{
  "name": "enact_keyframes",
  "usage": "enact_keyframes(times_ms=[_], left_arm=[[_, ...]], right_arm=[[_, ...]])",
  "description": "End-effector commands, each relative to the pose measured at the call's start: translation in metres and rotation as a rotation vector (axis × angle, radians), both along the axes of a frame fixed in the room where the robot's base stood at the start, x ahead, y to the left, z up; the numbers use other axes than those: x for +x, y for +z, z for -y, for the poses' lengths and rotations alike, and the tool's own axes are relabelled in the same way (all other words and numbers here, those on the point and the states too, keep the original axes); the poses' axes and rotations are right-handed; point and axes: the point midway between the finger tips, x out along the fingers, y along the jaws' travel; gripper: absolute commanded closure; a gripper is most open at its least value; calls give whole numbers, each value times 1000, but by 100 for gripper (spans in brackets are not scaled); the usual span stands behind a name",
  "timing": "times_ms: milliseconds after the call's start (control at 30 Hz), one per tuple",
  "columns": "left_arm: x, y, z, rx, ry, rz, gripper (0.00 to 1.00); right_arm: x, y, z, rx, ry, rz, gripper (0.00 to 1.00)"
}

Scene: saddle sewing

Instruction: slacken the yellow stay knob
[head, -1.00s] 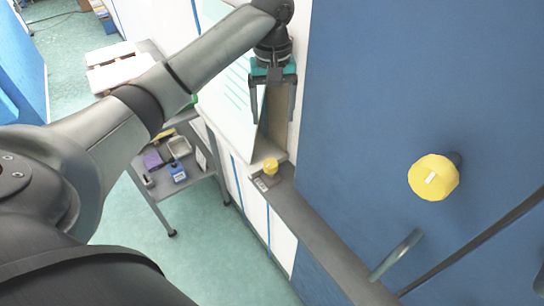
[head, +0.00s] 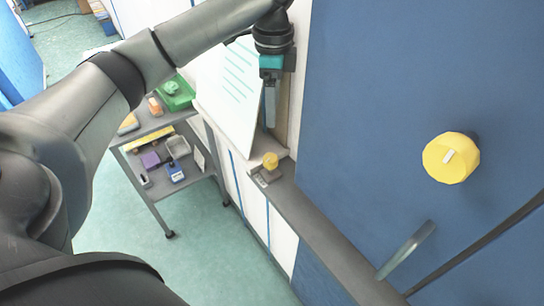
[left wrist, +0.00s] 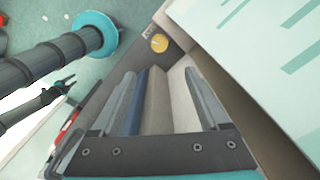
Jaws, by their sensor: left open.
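Two yellow knobs show. A small yellow knob (head: 270,161) stands on a grey base on the ledge; it also shows in the left wrist view (left wrist: 159,43), beyond the fingertips. A large yellow knob (head: 451,158) with a pale mark sits on the blue panel. The frames do not label either as the stay knob. My left gripper (head: 270,113) is above the small knob, apart from it, seen edge-on. In the left wrist view its two fingers (left wrist: 160,78) are spread and empty. A small dark pronged end (left wrist: 64,86) there may be my right gripper; its jaws are unclear.
A white board with green lines (head: 238,95) leans beside my left gripper. The grey ledge (head: 320,225) runs along the blue panel (head: 390,90), which has a handle (head: 407,249). A grey cart (head: 150,190) with several items stands at left.

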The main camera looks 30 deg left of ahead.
Motion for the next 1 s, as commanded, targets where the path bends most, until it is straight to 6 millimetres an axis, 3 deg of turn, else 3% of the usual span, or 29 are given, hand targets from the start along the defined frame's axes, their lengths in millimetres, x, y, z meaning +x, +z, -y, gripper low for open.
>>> enact_keyframes(times_ms=[200,433,1000], left_arm=[[-1,-1,-1,-2,-226,-4,22],[-2,-15,-1,-2,-265,-9,22],[-3,-128,-1,-2,-262,-8,22]], right_arm=[[0,-5,0,1,0,0,50],[0,-5,-1,1,0,0,50],[0,0,-1,1,0,0,50]])
